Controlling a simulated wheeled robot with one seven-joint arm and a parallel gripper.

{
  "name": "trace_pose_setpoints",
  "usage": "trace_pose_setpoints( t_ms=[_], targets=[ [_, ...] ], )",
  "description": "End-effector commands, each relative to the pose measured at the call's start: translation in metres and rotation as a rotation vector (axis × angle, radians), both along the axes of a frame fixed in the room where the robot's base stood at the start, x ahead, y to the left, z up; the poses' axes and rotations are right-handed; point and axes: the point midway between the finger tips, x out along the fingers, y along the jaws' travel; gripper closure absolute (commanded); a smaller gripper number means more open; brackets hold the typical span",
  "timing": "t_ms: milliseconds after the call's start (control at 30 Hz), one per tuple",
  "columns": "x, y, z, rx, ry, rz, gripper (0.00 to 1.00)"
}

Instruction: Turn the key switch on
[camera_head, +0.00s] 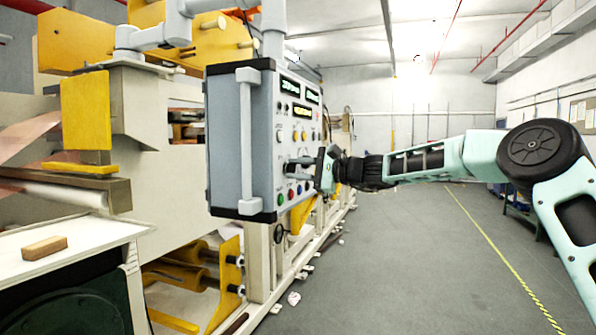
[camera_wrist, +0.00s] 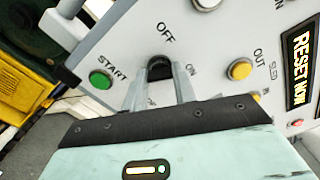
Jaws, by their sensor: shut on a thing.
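The key switch (camera_wrist: 160,67) is a dark round knob on the grey control panel (camera_wrist: 125,38), seen in the wrist view between the labels OFF and ON. My gripper (camera_wrist: 162,75) has its two metal fingers on either side of it, shut on it. In the head view my gripper (camera_head: 290,164) reaches the panel face of the control box (camera_head: 226,140) from the right. The key switch is hard to make out there, and its exact angle is partly hidden by the fingers.
A green START button (camera_wrist: 100,79) lies left of the switch and a yellow OUT button (camera_wrist: 239,69) right of it. A lit display (camera_wrist: 300,68) is farther right. A vertical handle (camera_head: 248,140) runs along the box. The floor (camera_head: 400,270) to the right is clear.

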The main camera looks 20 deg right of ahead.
Motion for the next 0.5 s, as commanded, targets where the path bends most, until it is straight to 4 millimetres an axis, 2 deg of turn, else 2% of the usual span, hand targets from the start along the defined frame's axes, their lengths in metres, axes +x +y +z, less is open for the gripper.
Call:
trace_pose_setpoints(
  t_ms=[500],
  targets=[
    [0.0001, -0.0008, -0.0020, 0.067, 0.094, -0.001, 0.95]
  ],
)
